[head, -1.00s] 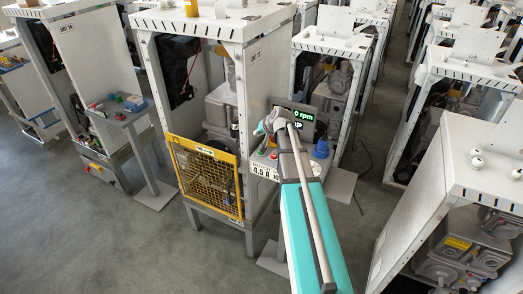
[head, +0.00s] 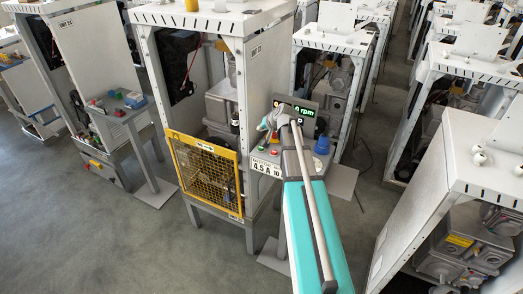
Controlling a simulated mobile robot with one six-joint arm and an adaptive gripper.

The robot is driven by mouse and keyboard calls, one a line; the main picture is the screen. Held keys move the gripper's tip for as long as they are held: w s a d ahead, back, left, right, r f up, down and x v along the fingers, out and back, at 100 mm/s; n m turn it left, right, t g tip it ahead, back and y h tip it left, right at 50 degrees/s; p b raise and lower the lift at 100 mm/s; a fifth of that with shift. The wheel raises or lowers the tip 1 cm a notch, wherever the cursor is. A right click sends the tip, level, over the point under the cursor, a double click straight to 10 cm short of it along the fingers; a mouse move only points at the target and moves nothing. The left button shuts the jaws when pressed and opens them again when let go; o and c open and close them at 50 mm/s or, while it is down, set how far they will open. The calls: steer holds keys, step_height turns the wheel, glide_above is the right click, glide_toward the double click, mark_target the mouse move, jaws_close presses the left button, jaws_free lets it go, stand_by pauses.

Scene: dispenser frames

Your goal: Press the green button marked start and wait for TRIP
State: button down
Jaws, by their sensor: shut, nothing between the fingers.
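The control panel (head: 309,163) stands at the right side of the middle machine and carries the buttons. A small green button (head: 262,148) and a red button (head: 275,152) show at its left part; their markings are too small to read. The dark display (head: 304,111) behind shows green text with "0 rpm"; a lower line ends in "P", the rest hidden by my arm. My gripper (head: 264,127) is small and partly hidden by my wrist, over the panel's left part behind the green button. It looks shut and empty. I cannot tell whether it touches anything.
A blue knob (head: 322,146) sits at the panel's right. Other machines stand left and right. The grey floor at front left is clear.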

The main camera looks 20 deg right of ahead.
mark_target(259, 146)
steer(key=shift+f+b, duration=3.3)
steer(key=shift+f, duration=0.3)
steer(key=shift+f+b, duration=0.9)
steer(key=shift+r, duration=0.15)
steer(key=shift+r+p, duration=0.75)
steer(key=shift+p, duration=0.15)
steer(key=shift+r+p, duration=2.55)
steer(key=shift+a+f, duration=0.1)
